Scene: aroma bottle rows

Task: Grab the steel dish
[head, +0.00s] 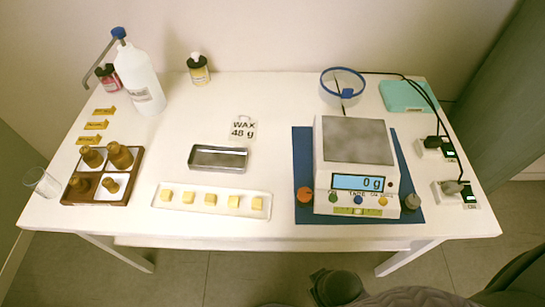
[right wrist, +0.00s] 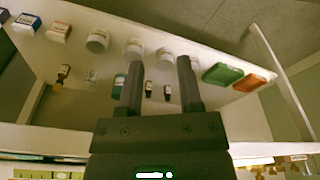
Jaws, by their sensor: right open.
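The steel dish (head: 217,158) is a shallow, empty rectangular metal tray. It lies on the white table, left of the middle, behind a long white tray (head: 182,207) of yellow wax cubes. My right gripper (right wrist: 160,75) is open and empty in the right wrist view, pointing toward a surface with small jars and bottles. The dish cannot be made out in that view. Dark parts of my own arm show at the bottom of the head view, well away from the dish. My left gripper is not in view.
A scale (head: 354,150) reading 0 g stands on a blue mat (head: 303,150) to the right. A "WAX 48 g" card (head: 243,128) stands just behind the dish. A brown bottle rack (head: 127,190) is to the left. The table behind the card is clear.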

